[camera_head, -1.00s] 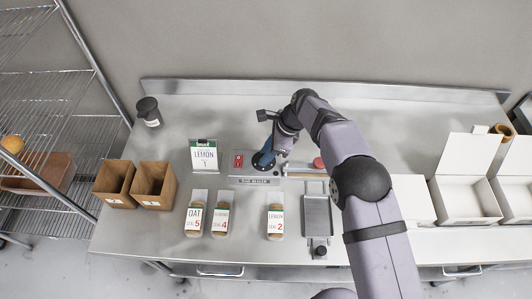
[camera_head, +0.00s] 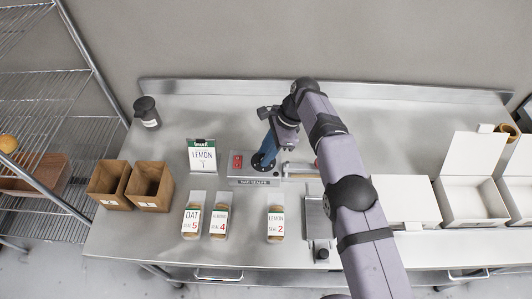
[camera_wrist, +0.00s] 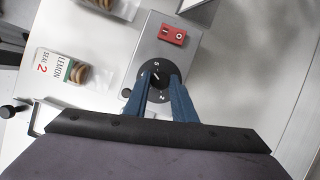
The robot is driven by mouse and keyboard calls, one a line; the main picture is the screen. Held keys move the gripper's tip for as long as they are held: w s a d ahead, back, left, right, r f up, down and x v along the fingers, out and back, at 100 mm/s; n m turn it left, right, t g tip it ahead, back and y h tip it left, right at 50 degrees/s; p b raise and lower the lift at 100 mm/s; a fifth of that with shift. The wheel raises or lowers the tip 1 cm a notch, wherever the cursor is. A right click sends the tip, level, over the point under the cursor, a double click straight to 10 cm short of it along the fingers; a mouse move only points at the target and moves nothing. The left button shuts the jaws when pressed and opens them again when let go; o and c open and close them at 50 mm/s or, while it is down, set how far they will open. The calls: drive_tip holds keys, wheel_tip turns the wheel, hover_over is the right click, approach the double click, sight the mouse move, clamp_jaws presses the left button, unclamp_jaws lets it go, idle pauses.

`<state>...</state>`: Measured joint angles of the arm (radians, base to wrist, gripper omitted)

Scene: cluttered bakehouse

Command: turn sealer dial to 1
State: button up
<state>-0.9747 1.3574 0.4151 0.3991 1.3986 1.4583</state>
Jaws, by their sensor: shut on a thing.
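The bag sealer (camera_head: 254,181) stands near the middle of the steel table, with a red switch (camera_head: 237,161) at its left. Its round black dial (camera_head: 257,160) is partly covered by my gripper in the head view. My gripper (camera_wrist: 162,80) points down with its blue fingers shut on the dial's knob. In the wrist view the dial (camera_wrist: 154,67) shows pale digits and a light pointer mark; a 5 and a 2 seem readable, but I cannot tell the exact setting. The order card (camera_head: 202,156) reads LEMON with a 1 under it.
Bags labelled OAT 5 (camera_head: 192,216), a 4 (camera_head: 219,219) and LEMON 2 (camera_head: 276,222) lie in front. Two brown boxes (camera_head: 150,185) and a dark jar (camera_head: 147,112) stand left. White boxes (camera_head: 472,198) stand right. A metal tray (camera_head: 316,222) lies beside my arm.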

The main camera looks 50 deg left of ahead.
drive_tip(key=o, duration=1.1)
drive_tip(key=shift+c, duration=0.2)
drive_tip(key=shift+w+r, duration=0.1)
drive_tip(key=shift+r, duration=0.05)
drive_tip(key=shift+w+r, duration=0.1)
drive_tip(key=shift+r, duration=0.1)
drive_tip(key=p+v, duration=0.1)
drive_tip(key=v, duration=0.4)
drive_tip(key=shift+d+r, duration=0.1)
drive_tip(key=shift+r, duration=0.15)
drive_tip(key=shift+w+d+r+p, duration=0.15)
drive_tip(key=shift+r+p, duration=0.4)
drive_tip(key=shift+p, duration=0.45)
drive_tip(key=shift+f, duration=0.1)
